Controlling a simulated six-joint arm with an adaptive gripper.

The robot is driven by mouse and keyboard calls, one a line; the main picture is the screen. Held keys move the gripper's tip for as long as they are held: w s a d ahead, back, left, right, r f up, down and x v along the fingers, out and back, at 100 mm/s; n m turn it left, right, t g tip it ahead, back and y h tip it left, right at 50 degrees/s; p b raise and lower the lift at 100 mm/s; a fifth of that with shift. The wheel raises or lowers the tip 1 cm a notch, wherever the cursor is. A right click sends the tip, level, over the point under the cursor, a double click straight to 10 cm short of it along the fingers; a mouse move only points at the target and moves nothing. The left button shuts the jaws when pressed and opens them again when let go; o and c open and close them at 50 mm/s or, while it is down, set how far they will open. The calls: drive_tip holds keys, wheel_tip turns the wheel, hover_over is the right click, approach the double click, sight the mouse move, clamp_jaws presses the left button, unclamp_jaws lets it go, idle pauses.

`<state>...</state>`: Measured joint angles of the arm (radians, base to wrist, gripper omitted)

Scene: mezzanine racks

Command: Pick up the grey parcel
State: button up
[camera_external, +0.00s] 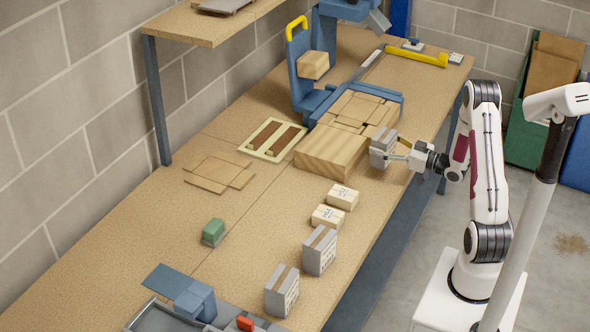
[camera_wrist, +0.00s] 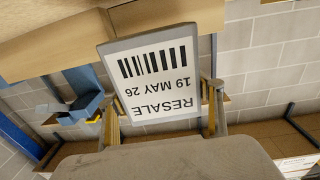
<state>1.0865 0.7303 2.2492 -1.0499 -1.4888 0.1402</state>
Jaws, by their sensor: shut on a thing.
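A grey parcel (camera_external: 381,152) with a brown strip is held near the right edge of the bench, just right of a wooden block. My gripper (camera_external: 397,150) reaches it from the right and is shut on it. In the wrist view the parcel (camera_wrist: 158,92) shows a white label reading RESALE 19 MAY 26 upside down, with a barcode. The fingers of my gripper (camera_wrist: 161,112) stand on both sides of it. I cannot tell whether its base touches the bench. Two similar grey parcels stand nearer the front, one (camera_external: 320,251) behind the other (camera_external: 282,291).
The wooden block (camera_external: 332,153) is close to the held parcel. Two small cartons (camera_external: 342,197) (camera_external: 327,217) stand in front. Flat cardboard pieces (camera_external: 219,172), a green item (camera_external: 213,232) and a blue stand (camera_external: 306,80) are on the bench (camera_external: 120,240). Its left middle has free room.

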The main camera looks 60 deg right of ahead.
sight(381, 135)
drive_tip(key=shift+r, duration=2.7)
drive_tip(key=shift+w, duration=0.1)
drive_tip(key=shift+w+a, duration=0.35)
drive_tip(key=w+a, duration=1.2)
drive_tip(key=a, duration=0.4)
drive_tip(key=w+a+f, duration=0.1)
drive_tip(key=w+a, duration=0.1)
drive_tip(key=a, duration=1.6)
drive_tip(key=shift+a+f+y, duration=0.15)
drive_tip(key=shift+f+y, duration=0.15)
drive_tip(key=shift+f, duration=0.1)
